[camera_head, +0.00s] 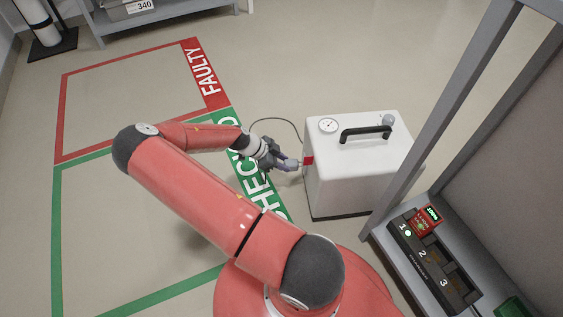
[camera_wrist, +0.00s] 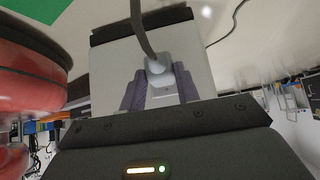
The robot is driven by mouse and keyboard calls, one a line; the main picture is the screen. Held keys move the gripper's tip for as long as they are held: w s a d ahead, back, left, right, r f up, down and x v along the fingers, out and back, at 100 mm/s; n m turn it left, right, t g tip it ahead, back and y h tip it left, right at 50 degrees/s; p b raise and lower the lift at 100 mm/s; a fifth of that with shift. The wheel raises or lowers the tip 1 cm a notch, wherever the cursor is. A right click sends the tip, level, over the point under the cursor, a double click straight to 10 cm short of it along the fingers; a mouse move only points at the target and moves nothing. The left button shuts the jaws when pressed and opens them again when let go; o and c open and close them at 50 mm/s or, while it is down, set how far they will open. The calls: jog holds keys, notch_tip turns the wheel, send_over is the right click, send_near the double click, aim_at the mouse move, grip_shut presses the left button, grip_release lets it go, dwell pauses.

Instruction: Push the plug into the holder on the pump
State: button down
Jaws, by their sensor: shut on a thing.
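The pump (camera_head: 355,180) is a white box with a black handle (camera_head: 366,134) and a round gauge (camera_head: 328,125) on top. It stands on the floor. A red patch (camera_head: 308,160) shows on its left side. My gripper (camera_head: 291,164) is beside that side, near the patch. In the wrist view, my gripper (camera_wrist: 160,92) is shut on a pale grey plug (camera_wrist: 158,73) with a grey cable (camera_wrist: 140,30). The pump's pale face (camera_wrist: 112,66) shows behind the plug. I cannot make out the holder, or whether the plug touches it.
A grey-framed rack (camera_head: 440,120) stands right of the pump, with a numbered dark charging unit (camera_head: 433,268) on its shelf. Red and green floor markings, FAULTY (camera_head: 203,70) and a partly hidden green one (camera_head: 260,185), lie left. A thin dark cable (camera_head: 275,119) curves behind my gripper.

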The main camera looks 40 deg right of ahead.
jog(key=shift+s+d, duration=0.6)
jog(key=shift+d, duration=0.35)
dwell(0.7)
jog(key=c, duration=0.9)
grip_release()
jog(key=shift+c, duration=0.2)
jog(key=a+r+n+t+y+p, duration=0.1)
jog(key=a+r+n+y+p, duration=0.2)
jog(key=a+r, duration=0.55)
jog(key=a+r+n+t+y, duration=0.2)
jog(key=a+r+n, duration=0.35)
jog(key=r, duration=0.65)
jog(key=a+r+n+t+y+p, duration=0.1)
jog(key=a+r+n+y+p, duration=0.15)
jog(key=a+r, duration=0.6)
jog(key=s+a+r+n+t+p, duration=0.1)
jog(key=s+a+r+n+t, duration=0.1)
jog(key=s+r+n, duration=0.4)
jog(key=s+a+r+n+t+p, duration=0.1)
jog(key=s+r+n, duration=0.6)
jog(key=r, duration=0.7)
jog(key=s+a+t, duration=0.1)
jog(key=t, duration=0.1)
jog(key=shift+s+t+p, duration=0.25)
jog(key=shift+t+p, duration=0.05)
jog(key=shift+t, duration=0.1)
